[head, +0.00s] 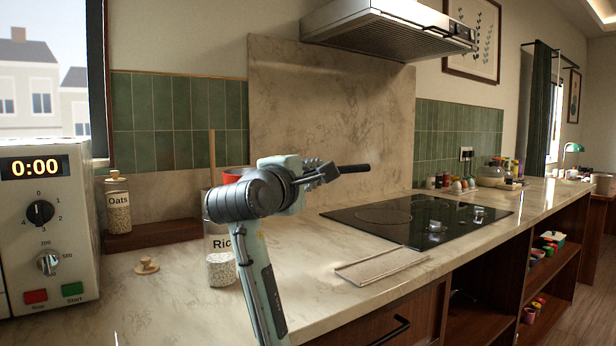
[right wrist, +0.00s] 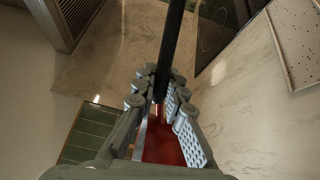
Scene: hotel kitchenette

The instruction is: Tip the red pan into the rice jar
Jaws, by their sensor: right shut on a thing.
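The red pan (head: 236,175) is mostly hidden behind my right wrist in the head view, at about the height of the rice jar's top. Its red body also shows in the right wrist view (right wrist: 165,146). My right gripper (head: 318,174) is shut on the pan's black handle (head: 354,168), which sticks out to the right. The glass rice jar (head: 221,268), with a "Rice" label and white grains in its lower part, stands on the counter, partly behind my arm. Its mouth is hidden. I cannot tell how far the pan is tilted. My left gripper is out of view.
A wooden lid (head: 147,266) lies left of the jar. An oats jar (head: 117,205) stands on a wooden board (head: 160,233) beside the microwave (head: 45,225). A thin wooden stick (head: 212,158) rises behind the jar. A flat tray (head: 382,268) lies before the black hob (head: 420,216).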

